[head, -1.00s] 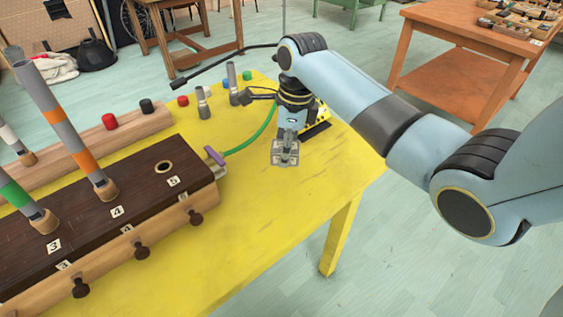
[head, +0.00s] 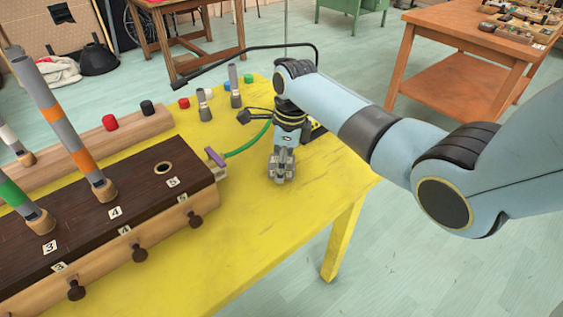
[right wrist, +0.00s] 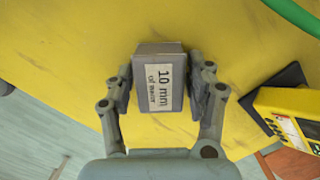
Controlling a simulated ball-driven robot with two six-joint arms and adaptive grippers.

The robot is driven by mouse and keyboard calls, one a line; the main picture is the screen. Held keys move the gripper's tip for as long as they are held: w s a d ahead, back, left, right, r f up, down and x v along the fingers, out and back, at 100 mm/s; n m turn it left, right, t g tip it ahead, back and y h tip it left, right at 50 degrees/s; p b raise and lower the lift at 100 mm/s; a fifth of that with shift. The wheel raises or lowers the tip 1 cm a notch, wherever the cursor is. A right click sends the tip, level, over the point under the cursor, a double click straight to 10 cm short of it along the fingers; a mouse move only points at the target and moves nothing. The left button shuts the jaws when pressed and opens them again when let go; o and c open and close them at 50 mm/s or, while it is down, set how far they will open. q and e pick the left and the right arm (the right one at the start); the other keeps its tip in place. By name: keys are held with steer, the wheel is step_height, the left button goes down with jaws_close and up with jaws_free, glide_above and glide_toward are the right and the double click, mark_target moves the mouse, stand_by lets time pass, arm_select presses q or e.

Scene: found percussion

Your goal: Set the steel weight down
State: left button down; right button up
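The steel weight (right wrist: 158,80) is a grey block with a paper label reading "10 mm of water". In the head view my right gripper (head: 282,170) points down low over the yellow table (head: 265,225), right of the dark wooden chest. The weight is small and mostly hidden by the fingers there. I cannot tell whether its underside touches the table. My left gripper is not in view.
The dark chest (head: 100,195) with upright banded tubes and knobs stands left. A green hose (head: 248,145) runs from its purple lever (head: 215,157) behind my gripper. A yellow instrument (right wrist: 290,118) lies beside the gripper. The table's front is clear.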

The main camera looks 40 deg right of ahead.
steer(key=shift+o, duration=0.8)
step_height(320, 180, up, 12)
steer(key=d+p, duration=0.1)
steer(key=p, duration=0.1)
steer(key=shift+s, duration=0.45)
